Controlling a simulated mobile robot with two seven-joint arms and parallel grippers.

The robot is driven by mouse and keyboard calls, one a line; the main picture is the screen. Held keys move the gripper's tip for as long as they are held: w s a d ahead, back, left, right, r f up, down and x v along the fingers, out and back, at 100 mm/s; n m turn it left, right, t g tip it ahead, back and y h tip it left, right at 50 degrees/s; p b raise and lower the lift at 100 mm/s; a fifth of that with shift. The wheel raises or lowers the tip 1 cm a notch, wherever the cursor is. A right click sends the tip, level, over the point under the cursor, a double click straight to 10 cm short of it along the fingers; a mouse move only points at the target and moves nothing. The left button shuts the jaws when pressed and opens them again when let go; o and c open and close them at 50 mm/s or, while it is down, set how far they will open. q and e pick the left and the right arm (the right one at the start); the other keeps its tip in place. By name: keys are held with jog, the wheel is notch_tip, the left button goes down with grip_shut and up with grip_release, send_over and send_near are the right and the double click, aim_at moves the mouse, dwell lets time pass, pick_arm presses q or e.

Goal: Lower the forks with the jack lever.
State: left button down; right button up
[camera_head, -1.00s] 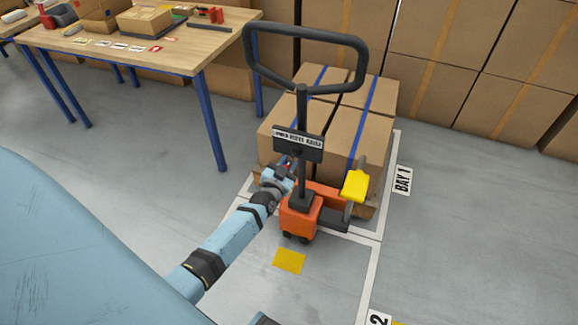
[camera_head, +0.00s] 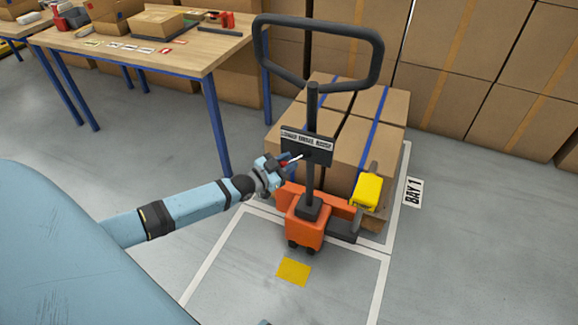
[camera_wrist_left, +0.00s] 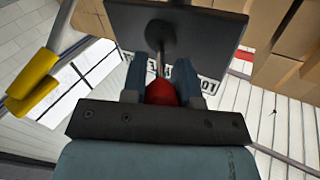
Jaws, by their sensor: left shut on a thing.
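The pallet jack (camera_head: 307,222) is orange, with a dark upright column and a looped handle (camera_head: 262,55). A dark plate (camera_head: 318,153) on the column carries a small label that seems to read LOWER, DRIVE, RAISE from left to right. The jack lever (camera_head: 296,158) is a thin rod pointing left from the plate. My left gripper (camera_head: 281,163) is shut on its red knob. In the left wrist view the red knob (camera_wrist_left: 162,92) sits between the blue fingers, with the plate (camera_wrist_left: 205,30) just beyond. The forks are hidden under the load.
Strapped cartons (camera_head: 362,150) stand on a pallet over the forks, in a floor bay marked BAY 1 (camera_head: 413,192). A yellow part (camera_head: 367,192) stands at the jack's right. A workbench (camera_head: 150,50) is at upper left, stacked boxes (camera_head: 480,90) behind. Floor in front is clear.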

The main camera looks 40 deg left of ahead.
dwell(0.3)
pick_arm(q)
jog(key=c, duration=0.9)
grip_release()
jog(key=shift+p+v, duration=0.95)
jog(key=shift+v, duration=5.95)
pick_arm(e)
jog(key=shift+r, duration=0.4)
